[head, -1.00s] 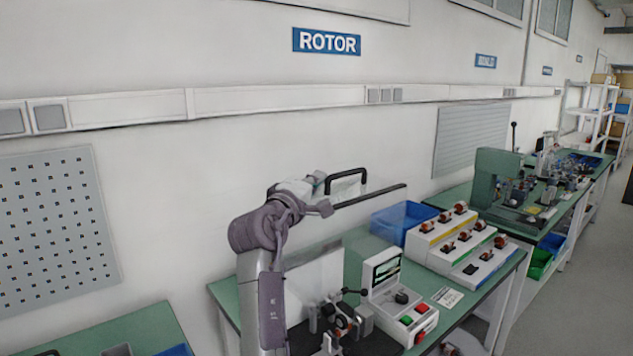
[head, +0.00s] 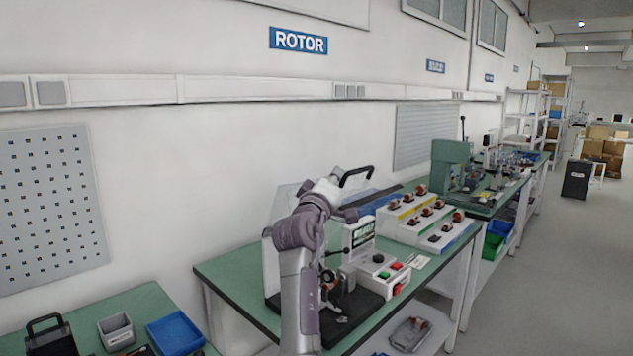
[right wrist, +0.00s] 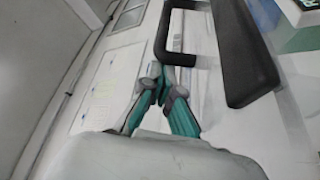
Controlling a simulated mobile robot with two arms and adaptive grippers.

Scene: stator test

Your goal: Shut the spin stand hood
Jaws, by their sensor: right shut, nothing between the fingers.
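The spin stand (head: 348,287) stands on the green bench with a dark base and a white control box. Its clear hood (head: 285,203) is raised; I see its dark front bar (head: 385,194) and black loop handle (head: 357,174) above the stand. My right gripper (head: 338,188) is up beside the hood handle, in front of part of the hood. In the right wrist view the gripper (right wrist: 162,80) has its teal fingertips together, empty, just by the open end of the handle (right wrist: 162,42). I cannot tell whether they touch it. My left gripper is out of view.
A control box with red and green buttons (head: 386,270) and a sloped rack of copper parts (head: 425,222) stand right of the stand. A blue bin (head: 175,334) and a grey bin (head: 117,331) sit on the left bench (head: 95,309).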

